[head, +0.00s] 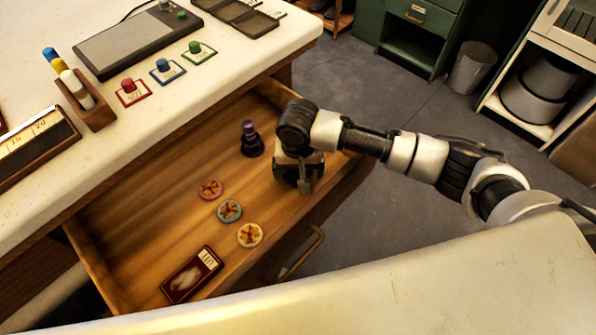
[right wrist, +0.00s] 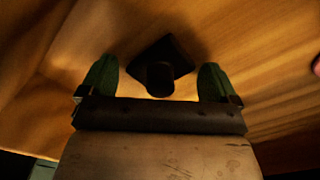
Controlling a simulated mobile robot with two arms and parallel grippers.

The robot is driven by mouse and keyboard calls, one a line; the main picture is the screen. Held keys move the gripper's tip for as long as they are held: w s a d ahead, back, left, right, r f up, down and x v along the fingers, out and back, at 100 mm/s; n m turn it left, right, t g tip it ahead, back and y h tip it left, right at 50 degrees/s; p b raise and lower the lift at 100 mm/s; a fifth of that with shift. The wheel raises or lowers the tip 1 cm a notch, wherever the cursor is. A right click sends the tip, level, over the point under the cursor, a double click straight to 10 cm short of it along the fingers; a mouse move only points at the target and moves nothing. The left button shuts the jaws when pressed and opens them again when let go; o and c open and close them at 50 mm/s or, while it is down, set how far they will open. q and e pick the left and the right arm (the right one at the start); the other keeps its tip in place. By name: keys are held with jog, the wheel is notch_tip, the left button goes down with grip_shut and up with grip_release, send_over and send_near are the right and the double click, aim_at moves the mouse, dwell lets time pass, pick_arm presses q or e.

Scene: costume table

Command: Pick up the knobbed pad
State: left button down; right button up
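The knobbed pad (right wrist: 175,50) shows in the right wrist view as a dark, diamond-turned square with an upright dark knob (right wrist: 160,79). It lies on the wooden drawer floor. My right gripper (right wrist: 157,72) is open, its two green fingers on either side of the knob with a gap on each side. In the head view my right gripper (head: 300,184) is low in the right part of the open drawer, and I cannot make out the pad there, as the gripper hides it. My left gripper is not in view.
The open drawer (head: 155,210) also holds a purple knobbed piece (head: 250,140), three round tokens (head: 229,211) and a dark red card box (head: 192,274). The drawer's walls stand close around my right gripper. The white tabletop (head: 60,180) lies to the left.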

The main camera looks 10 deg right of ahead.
jog(key=c, duration=0.6)
notch_tip(320, 180, up, 10)
jog(key=shift+r+p, duration=0.1)
jog(key=shift+p, duration=0.55)
